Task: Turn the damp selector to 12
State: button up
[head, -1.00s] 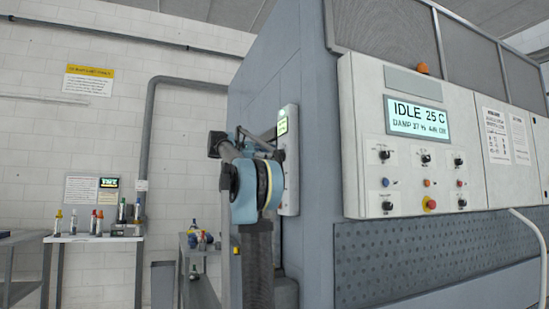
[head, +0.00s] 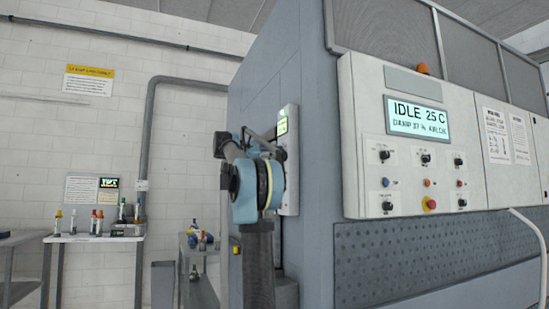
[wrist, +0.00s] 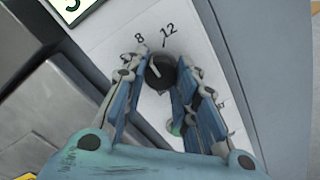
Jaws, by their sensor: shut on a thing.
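The damp selector is a dark round knob (wrist: 160,72) on a pale panel in the wrist view. Printed 8 and 12 show beyond it, with other marks partly hidden by my fingers. Its white pointer line points up and left, looking closer to the 8 side than to 12; the exact setting is hard to tell. My gripper (wrist: 157,77) has one blue finger on each side of the knob and is shut on it. In the head view my arm hides the knob; only part of the side panel (head: 291,160) shows.
A display (wrist: 72,8) is cut off at the wrist view's top left. In the head view, the front control box (head: 405,180) with several knobs and a screen reading IDLE 25 C is on the right. A table (head: 75,238) with bottles stands at the left wall.

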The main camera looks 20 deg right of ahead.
jog(key=shift+m, duration=3.9)
jog(key=shift+f, duration=0.1)
jog(key=o, duration=1.1)
jog(key=a, duration=1.2)
